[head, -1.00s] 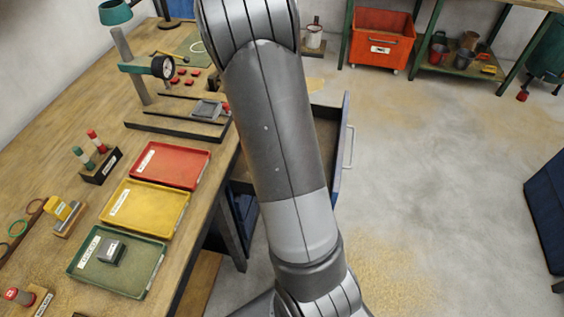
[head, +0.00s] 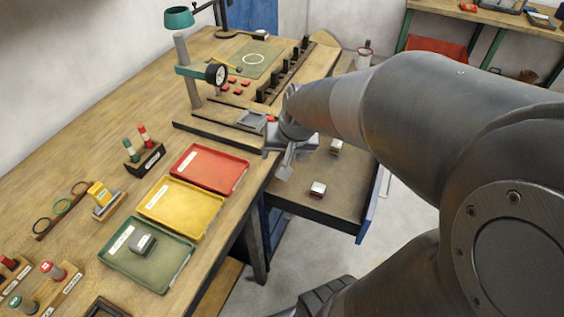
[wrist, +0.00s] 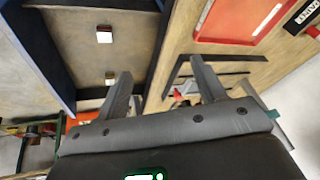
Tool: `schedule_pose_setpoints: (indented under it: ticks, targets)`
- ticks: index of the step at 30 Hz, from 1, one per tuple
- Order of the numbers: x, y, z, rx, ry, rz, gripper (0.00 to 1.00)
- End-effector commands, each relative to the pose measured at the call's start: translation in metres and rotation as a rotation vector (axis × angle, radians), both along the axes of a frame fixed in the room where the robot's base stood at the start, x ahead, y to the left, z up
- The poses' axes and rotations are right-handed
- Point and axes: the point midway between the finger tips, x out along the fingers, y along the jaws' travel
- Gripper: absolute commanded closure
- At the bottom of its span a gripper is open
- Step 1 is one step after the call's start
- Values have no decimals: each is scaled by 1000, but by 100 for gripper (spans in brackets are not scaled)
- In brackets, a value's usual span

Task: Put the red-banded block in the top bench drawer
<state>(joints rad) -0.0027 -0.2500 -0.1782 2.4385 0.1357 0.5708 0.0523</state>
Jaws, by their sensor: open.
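My gripper (head: 287,160) is open and empty, above the edge between the bench and the open top drawer (head: 345,208). In the wrist view the two fingers of my gripper (wrist: 160,68) stand apart with nothing between them. A block with a pale top and reddish sides (head: 318,189) lies on the drawer floor near its front; it also shows in the wrist view (wrist: 104,34). A second small pale-topped block (head: 336,147) lies farther back in the drawer; its band is too small to tell. A grey block (head: 141,243) sits in the green tray.
Red (head: 208,168), yellow (head: 180,207) and green (head: 150,266) trays line the bench's near edge. A drill stand (head: 190,80) and a dark-railed fixture (head: 225,125) stand behind. The drawer floor between the blocks is clear. An orange crate (wrist: 82,117) shows in the wrist view.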

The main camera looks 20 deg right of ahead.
Motion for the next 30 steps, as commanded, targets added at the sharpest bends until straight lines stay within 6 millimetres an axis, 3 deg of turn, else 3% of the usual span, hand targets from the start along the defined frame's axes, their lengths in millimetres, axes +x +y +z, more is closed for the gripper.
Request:
schedule_pose_setpoints:
  ticks: [1,6,15,20,30]
  targets:
    - [-10,7,15,-10,-20,34,37]
    - [-48,27,53,-59,-57,144,37]
    - [-106,45,89,-165,-97,266,37]
    - [-117,47,94,-190,-102,286,37]
    - [-118,47,94,-191,-102,288,37]
